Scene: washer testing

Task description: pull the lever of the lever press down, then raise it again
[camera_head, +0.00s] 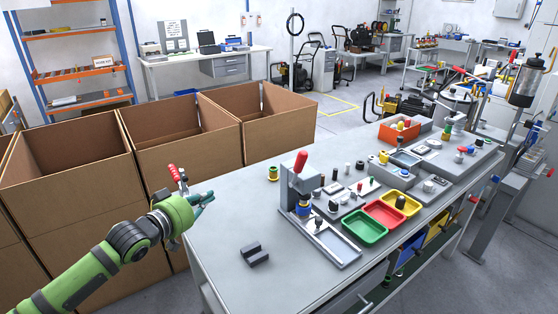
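The lever press (289,205) stands upright near the front left part of the grey workbench. Its lever ends in a red handle (301,161) that points up and leans slightly right. A blue part (305,208) sits low on the press, above its base plate. My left gripper (206,200) is at the left edge of the bench, left of the press and clear of it. Its fingers are small and seen at an angle, so their opening is unclear. I see nothing held in it. My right gripper is not in view.
A dark grey block (255,254) lies on the bench in front of the press. Green (365,241), red (386,214) and yellow (411,207) trays lie to its right, with several small parts around. Open cardboard boxes (188,175) stand left of the bench.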

